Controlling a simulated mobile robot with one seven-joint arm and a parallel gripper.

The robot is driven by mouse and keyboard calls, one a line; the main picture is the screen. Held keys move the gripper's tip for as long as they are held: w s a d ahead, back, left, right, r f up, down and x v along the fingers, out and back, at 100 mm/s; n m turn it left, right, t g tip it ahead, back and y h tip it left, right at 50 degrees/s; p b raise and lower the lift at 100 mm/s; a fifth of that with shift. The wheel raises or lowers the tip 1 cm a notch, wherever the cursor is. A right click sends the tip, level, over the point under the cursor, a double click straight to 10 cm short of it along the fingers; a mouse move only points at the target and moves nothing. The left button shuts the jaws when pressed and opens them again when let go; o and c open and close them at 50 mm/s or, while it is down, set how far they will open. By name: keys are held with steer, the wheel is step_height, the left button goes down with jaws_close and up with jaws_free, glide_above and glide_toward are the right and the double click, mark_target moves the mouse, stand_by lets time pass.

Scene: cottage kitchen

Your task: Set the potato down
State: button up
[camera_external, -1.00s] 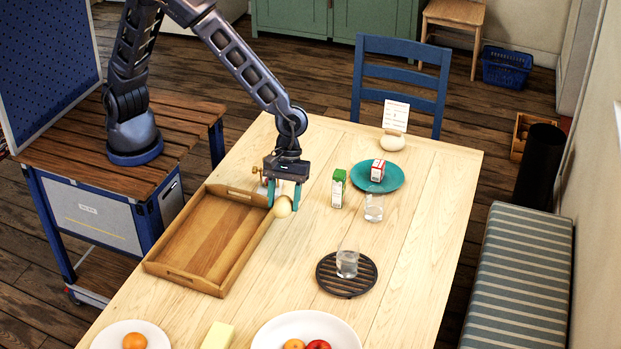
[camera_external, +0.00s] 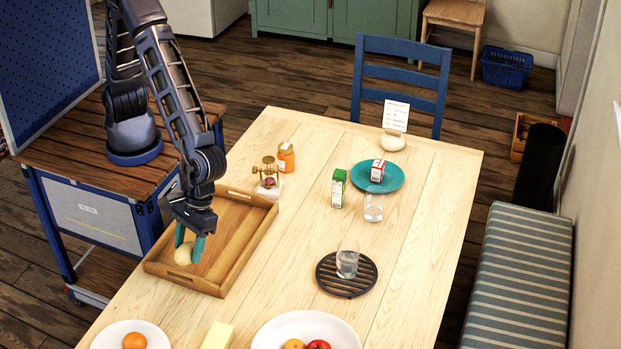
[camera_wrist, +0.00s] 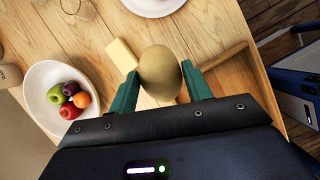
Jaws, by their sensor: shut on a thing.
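The potato (camera_external: 184,254) is pale tan and rounded. My gripper (camera_external: 190,247) is shut on it, with one teal finger on each side. In the external view they are over the front part of the wooden tray (camera_external: 232,248); I cannot tell whether the potato touches the tray floor. In the wrist view the potato (camera_wrist: 160,73) sits between the two teal fingertips of my gripper (camera_wrist: 161,82), and the tray (camera_wrist: 228,76) shows behind on the right.
A yellow block (camera_external: 217,336), a plate with an orange fruit (camera_external: 134,341) and a white fruit bowl (camera_external: 270,333) are at the near edge. A brass-topped item (camera_external: 268,180) and an orange jar (camera_external: 286,157) stand beyond the tray. A glass (camera_external: 347,262) stands on a black trivet (camera_external: 330,284).

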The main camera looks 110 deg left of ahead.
steer(key=shift+s+d, duration=0.85)
steer(key=shift+d, duration=0.15)
steer(key=shift+s+d+f, duration=0.15)
steer(key=shift+f, duration=0.15)
step_height(320, 180, down, 19)
steer(key=shift+f, duration=0.15)
steer(key=shift+f, duration=0.15)
steer(key=o, duration=1)
